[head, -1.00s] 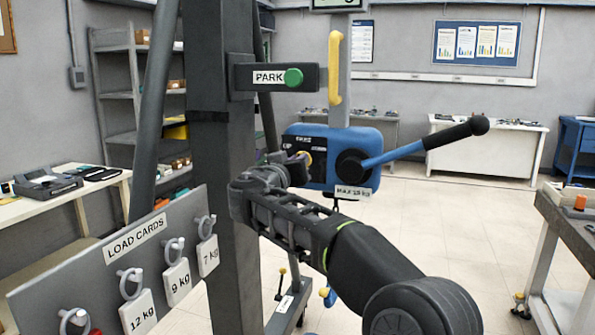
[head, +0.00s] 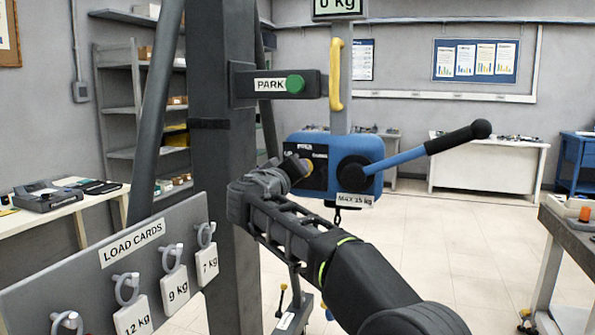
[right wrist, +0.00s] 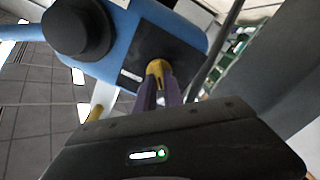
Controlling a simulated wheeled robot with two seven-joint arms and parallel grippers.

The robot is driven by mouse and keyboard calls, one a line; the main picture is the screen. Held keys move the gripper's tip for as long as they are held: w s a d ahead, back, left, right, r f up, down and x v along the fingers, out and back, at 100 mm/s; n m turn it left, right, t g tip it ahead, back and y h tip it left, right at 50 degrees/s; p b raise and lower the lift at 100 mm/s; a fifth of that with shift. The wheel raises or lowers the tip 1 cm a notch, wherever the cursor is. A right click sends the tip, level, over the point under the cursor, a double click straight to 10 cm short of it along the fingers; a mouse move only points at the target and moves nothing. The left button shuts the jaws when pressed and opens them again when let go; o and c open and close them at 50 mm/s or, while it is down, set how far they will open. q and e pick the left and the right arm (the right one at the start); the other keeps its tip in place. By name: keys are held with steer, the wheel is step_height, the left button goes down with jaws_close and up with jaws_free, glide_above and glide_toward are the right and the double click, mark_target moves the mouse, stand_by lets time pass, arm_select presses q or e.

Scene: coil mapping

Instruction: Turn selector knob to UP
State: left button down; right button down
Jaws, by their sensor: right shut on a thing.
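The blue hoist unit (head: 368,186) hangs in the middle of the head view, with a black panel marked "UP" on its left half. The selector knob (head: 309,163) shows as a small yellow bit on that panel, mostly hidden by my right gripper (head: 300,166). In the right wrist view the yellow knob (right wrist: 156,69) sits between the two purple fingertips of my right gripper (right wrist: 158,84), which is shut on it. The knob's exact pointing direction cannot be told. My left gripper is not in view.
A lever with a black grip (head: 455,138) sticks out right from the hoist. Above are a yellow handle (head: 336,75) and a PARK bracket (head: 262,85) with a green button. A grey post (head: 220,240) and load cards board (head: 75,265) stand left.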

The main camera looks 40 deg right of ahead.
steer(key=c, duration=1.5)
jaws_free()
steer(key=shift+o, duration=0.2)
steer(key=shift+a, duration=0.1)
steer(key=b+v, duration=0.2)
steer(key=v, duration=0.5)
steer(key=shift+s+a, duration=0.2)
steer(key=shift+a, duration=0.1)
